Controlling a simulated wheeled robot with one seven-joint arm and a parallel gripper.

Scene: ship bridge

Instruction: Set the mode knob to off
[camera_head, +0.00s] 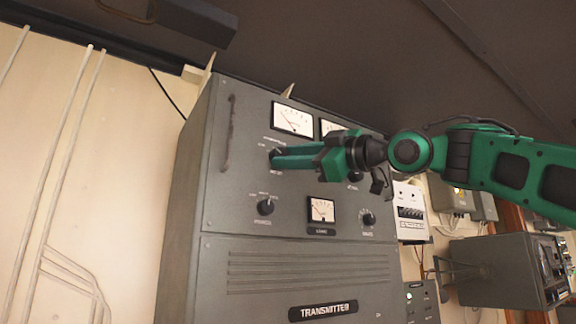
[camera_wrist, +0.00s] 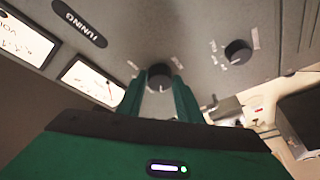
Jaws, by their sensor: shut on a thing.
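The grey transmitter cabinet (camera_head: 185,230) carries several black knobs. My gripper (camera_head: 274,159) reaches in from the right, and its green fingers are shut on the upper-left knob (camera_head: 273,154). In the wrist view, this round black knob (camera_wrist: 160,74) sits between the two fingertips (camera_wrist: 158,90), with white marks around it. Its label is too small to read, so I cannot tell from the lettering that it is the mode knob. The fingers and knob face partly hide its pointer, so its setting is unclear.
A lower-left knob (camera_head: 265,207), a lower-right knob (camera_head: 368,218) and an upper-right knob (camera_head: 355,176) are close by. Meters (camera_head: 292,119) sit above, and another meter (camera_head: 321,209) below. A vertical handle (camera_head: 228,133) stands left of my fingertips. Other equipment (camera_head: 500,270) is at right.

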